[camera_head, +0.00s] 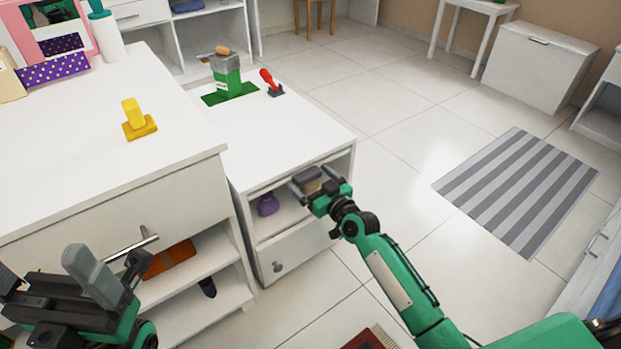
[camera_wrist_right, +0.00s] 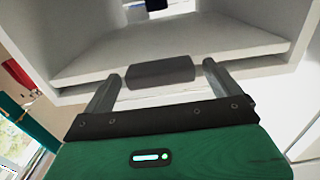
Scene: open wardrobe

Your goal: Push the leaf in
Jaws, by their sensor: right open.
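A low white cabinet (camera_head: 288,135) stands at the middle of the head view with an open compartment in its front. My right gripper (camera_head: 307,181) is at the upper right of that compartment. It is open, with its two fingers apart. A dark grey block (camera_wrist_right: 160,71) shows between its fingertips in the right wrist view. It sits at the front edge of a pale board (camera_wrist_right: 92,67), which may be the leaf; I cannot tell whether the fingers touch it. My left gripper (camera_head: 88,280) is at the lower left, in front of the white desk; its fingertips are partly unclear.
A white desk (camera_head: 90,170) with a drawer handle (camera_head: 135,243) stands at left, with a yellow object (camera_head: 138,120) on top.

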